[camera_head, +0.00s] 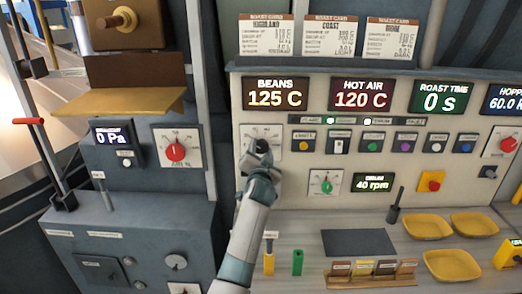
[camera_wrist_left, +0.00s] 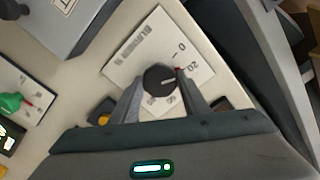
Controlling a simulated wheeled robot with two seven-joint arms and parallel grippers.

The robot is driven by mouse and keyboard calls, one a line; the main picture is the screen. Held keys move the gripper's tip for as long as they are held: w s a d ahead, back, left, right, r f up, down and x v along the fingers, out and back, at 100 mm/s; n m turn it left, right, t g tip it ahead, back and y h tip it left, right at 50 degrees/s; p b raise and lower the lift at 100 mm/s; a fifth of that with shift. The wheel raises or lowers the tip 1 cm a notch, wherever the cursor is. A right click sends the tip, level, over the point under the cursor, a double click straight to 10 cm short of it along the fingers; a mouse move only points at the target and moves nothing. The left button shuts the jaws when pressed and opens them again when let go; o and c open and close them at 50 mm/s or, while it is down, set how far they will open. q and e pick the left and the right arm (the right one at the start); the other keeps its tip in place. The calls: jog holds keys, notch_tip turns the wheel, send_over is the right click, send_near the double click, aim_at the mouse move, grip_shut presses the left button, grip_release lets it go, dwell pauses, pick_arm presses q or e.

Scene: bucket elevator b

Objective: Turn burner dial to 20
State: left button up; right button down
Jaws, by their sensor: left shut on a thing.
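The black burner dial (camera_wrist_left: 159,80) sits on a white square plate (camera_wrist_left: 135,45) in the left wrist view. The plate carries a 0 and a 20 at its right side, with a small red mark close to the 20. A pale pointer line on the dial points right, towards that mark. My left gripper (camera_head: 257,158) is shut on the dial, one finger on each side. In the head view the gripper covers most of the dial, and the plate (camera_head: 252,131) shows around it. The label on the plate is too small to read. My right gripper is not in view.
Above the dial, displays read BEANS 125 C (camera_head: 276,94) and HOT AIR 120 C (camera_head: 360,94). A green dial (camera_head: 327,186) is below right, beside a 40 rpm display (camera_head: 374,182). A red dial (camera_head: 176,152) is on the left cabinet. Yellow trays (camera_head: 452,265) lie on the counter.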

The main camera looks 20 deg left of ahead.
pick_arm(q)
jog(key=shift+m, duration=0.5)
jog(key=o, duration=1.1)
jog(key=shift+c, duration=0.2)
jog(key=shift+s, duration=0.1)
jog(key=shift+b+v, duration=0.35)
jog(key=shift+v, duration=0.5)
jog(key=b+v, duration=0.5)
jog(key=v, duration=1)
jog(key=shift+s, duration=0.25)
